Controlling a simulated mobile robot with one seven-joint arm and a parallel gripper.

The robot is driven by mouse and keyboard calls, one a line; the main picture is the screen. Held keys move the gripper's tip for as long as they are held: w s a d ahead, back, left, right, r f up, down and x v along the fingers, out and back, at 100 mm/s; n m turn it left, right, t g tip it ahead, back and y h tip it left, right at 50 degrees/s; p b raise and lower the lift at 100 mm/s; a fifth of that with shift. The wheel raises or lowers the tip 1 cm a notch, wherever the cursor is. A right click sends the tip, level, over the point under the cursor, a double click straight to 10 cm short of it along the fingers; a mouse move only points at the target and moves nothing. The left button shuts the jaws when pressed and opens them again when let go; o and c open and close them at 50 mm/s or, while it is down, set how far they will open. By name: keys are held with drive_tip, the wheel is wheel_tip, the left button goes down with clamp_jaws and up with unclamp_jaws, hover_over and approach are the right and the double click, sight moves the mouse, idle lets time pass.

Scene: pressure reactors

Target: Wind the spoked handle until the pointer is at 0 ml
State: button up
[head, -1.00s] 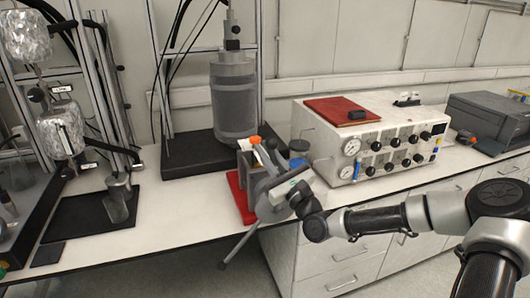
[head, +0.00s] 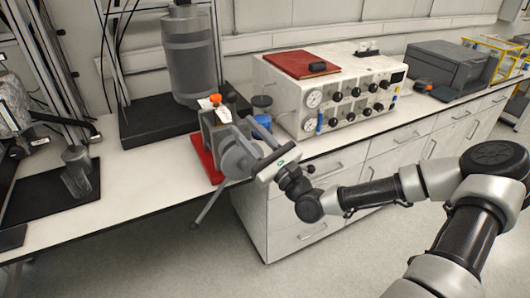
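The spoked handle (head: 237,160) is a grey hub on the front of a small pump unit on a red base (head: 204,158). One long spoke (head: 208,206) points down and to the left, past the bench edge. My gripper (head: 259,149) is at the right side of the handle, its pale hand tilted and its fingers towards the hub. The fingers overlap the handle's right side, so I cannot tell whether they are open, shut or touching a spoke. The pointer and its ml scale cannot be made out.
An orange cap (head: 215,98) tops the pump unit, and a blue bottle (head: 263,121) stands close behind my gripper. A white control box (head: 345,103) with gauges and knobs stands to the right. A grey cylinder vessel (head: 190,62) stands behind. The floor in front of the drawers is clear.

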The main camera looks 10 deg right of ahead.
drive_tip(key=v, duration=0.8)
drive_tip(key=shift+b, duration=0.45)
idle(0.3)
